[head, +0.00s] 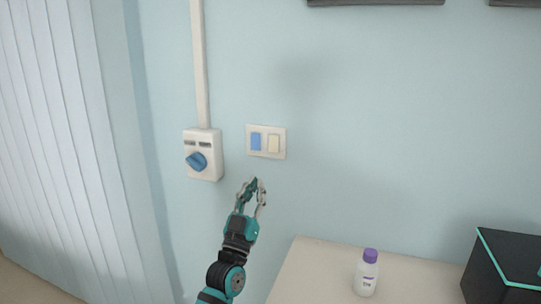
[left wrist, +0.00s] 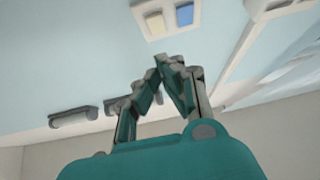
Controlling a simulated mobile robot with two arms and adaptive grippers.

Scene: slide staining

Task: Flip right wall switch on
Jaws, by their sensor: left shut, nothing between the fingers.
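A white wall plate (head: 265,155) with two rocker switches is on the light blue wall. Its left rocker (head: 256,141) is blue and its right rocker (head: 273,143) is cream. In the left wrist view the plate appears upside down, with the cream rocker (left wrist: 155,22) on the left and the blue rocker (left wrist: 185,14) on the right. My left gripper (head: 257,182) is just below the plate, apart from it, with its fingertips pointing up. It is shut and empty; its fingertips (left wrist: 163,62) meet in the left wrist view. My right gripper is not in view.
A white box with a blue rotary knob (head: 197,161) is left of the plate, with a conduit (head: 200,65) above it. A white table (head: 310,270) at lower right holds a purple-capped bottle (head: 367,273) and a black box (head: 505,265). Blinds (head: 60,130) hang at left.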

